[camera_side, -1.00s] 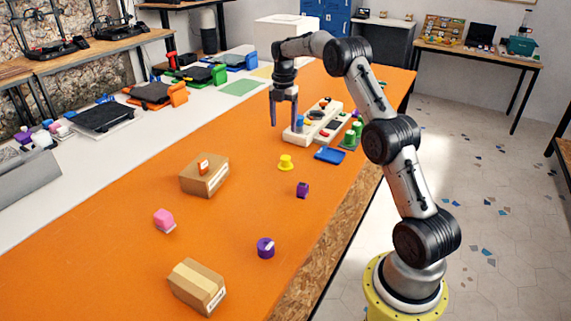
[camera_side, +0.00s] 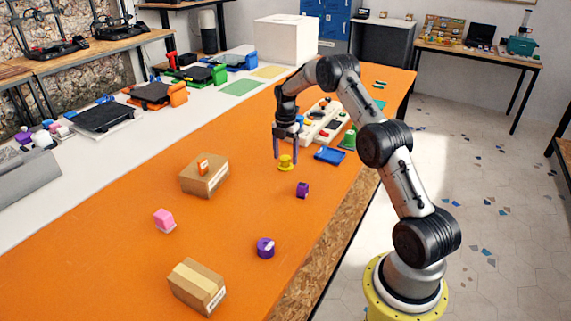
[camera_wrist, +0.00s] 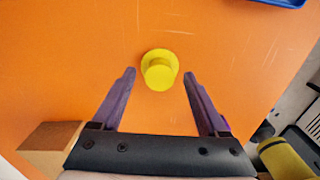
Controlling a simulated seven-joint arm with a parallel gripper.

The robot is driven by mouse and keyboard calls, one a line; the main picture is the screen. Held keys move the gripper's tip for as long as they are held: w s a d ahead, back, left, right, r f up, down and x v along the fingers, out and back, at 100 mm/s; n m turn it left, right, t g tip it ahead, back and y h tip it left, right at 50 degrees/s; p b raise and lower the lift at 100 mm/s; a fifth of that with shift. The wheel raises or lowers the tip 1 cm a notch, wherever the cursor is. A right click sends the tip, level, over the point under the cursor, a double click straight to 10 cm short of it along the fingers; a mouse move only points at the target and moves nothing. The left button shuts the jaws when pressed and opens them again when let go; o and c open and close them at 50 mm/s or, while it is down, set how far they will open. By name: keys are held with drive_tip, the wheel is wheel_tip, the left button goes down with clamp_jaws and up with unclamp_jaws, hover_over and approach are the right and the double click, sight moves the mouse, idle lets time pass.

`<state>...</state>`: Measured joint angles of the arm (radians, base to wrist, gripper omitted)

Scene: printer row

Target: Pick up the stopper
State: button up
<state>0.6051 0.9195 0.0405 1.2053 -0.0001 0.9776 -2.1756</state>
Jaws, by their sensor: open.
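The yellow stopper (camera_side: 286,164), a round flanged piece with a narrower knob, stands on the orange table. In the wrist view the stopper (camera_wrist: 159,70) appears between and slightly beyond my fingertips, with orange showing on both sides of it. My gripper (camera_side: 285,156) points down close over the stopper in the side view. It is open and empty, and its two purple-grey fingers (camera_wrist: 159,76) are spread wider than the stopper. I cannot tell how far the tips are above the table.
A blue tray (camera_side: 330,155) lies right of the stopper, with a white panel (camera_side: 322,124) behind. A small purple block (camera_side: 302,189) sits in front. A cardboard box (camera_side: 204,177) with an orange piece on top stands left. The near table has open room.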

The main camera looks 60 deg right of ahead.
drive_tip(key=shift+f, duration=0.8)
drive_tip(key=shift+c, duration=0.4)
clamp_jaws()
drive_tip(key=shift+r, duration=0.1)
